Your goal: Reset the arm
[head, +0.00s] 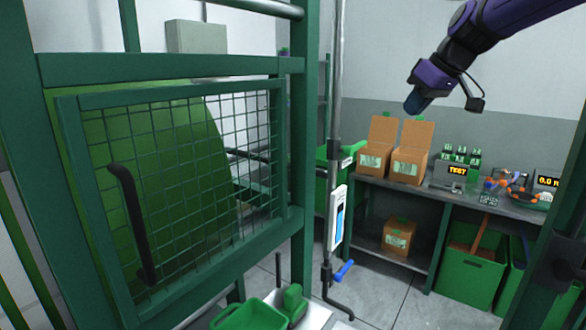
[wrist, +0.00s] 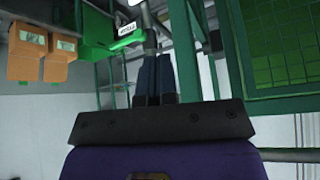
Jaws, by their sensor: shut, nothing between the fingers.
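My gripper (head: 416,103) is at the end of my purple arm, high in the upper right of the head view, in the air above and in front of the bench. In the wrist view my gripper (wrist: 154,62) shows two dark fingers side by side, shut with nothing between them. The wrist view is turned over, with the boxes and the green frame hanging from the top. My gripper touches nothing that I can see.
A green frame with a mesh door (head: 190,170) and black handle fills the left. A pipe with a blue-handled valve (head: 343,271) stands mid-view. The bench (head: 400,190) holds open cardboard boxes (head: 378,145), green bottles (head: 460,156) and a tester (head: 450,173). Green bins (head: 470,278) stand below.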

